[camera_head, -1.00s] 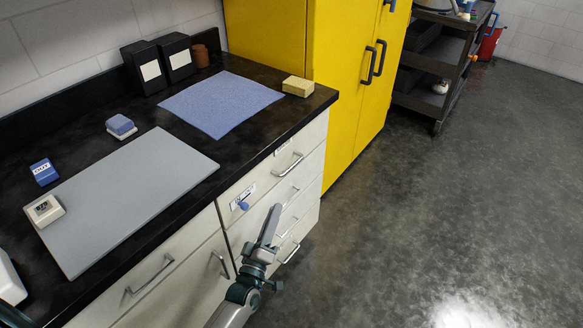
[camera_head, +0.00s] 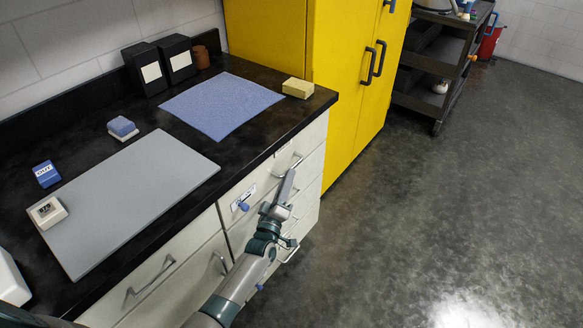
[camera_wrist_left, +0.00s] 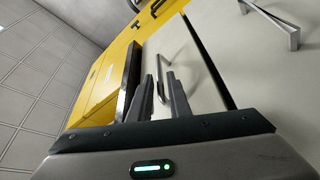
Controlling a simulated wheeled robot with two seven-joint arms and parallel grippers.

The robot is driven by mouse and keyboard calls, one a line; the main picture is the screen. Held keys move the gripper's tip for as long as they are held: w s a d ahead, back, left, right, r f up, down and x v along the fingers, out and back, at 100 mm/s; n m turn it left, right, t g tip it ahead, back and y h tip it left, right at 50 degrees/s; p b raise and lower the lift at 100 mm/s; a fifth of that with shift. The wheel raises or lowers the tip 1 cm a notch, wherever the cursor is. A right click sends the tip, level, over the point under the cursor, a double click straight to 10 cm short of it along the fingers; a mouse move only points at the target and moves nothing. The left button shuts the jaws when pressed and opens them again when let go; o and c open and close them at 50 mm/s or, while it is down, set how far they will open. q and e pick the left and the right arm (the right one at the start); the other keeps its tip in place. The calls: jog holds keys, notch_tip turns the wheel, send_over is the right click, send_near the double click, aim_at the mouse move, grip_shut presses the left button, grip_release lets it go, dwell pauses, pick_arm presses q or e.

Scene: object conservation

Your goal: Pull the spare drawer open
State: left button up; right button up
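The bank of pale drawers under the black counter has a top drawer (camera_head: 262,184) with a metal handle (camera_head: 287,162). Label text on the fronts is too small to read, so I cannot tell which one is marked spare. My left gripper (camera_head: 288,178) is at the drawer fronts, its fingertips just below the top handle. In the left wrist view the two fingers (camera_wrist_left: 166,88) stand apart, with a handle bar (camera_wrist_left: 160,78) showing between their tips. I cannot tell whether they touch it. The drawers look shut. My right gripper is not in view.
A blue knob-like piece (camera_head: 243,206) sticks out beside a label on the top drawer's left. More handles are partly hidden behind my arm. A yellow cabinet (camera_head: 345,75) stands right of the drawers. The grey floor (camera_head: 450,200) in front is clear.

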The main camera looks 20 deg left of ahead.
pick_arm(q)
jog(key=shift+x, duration=2.3)
grip_shut()
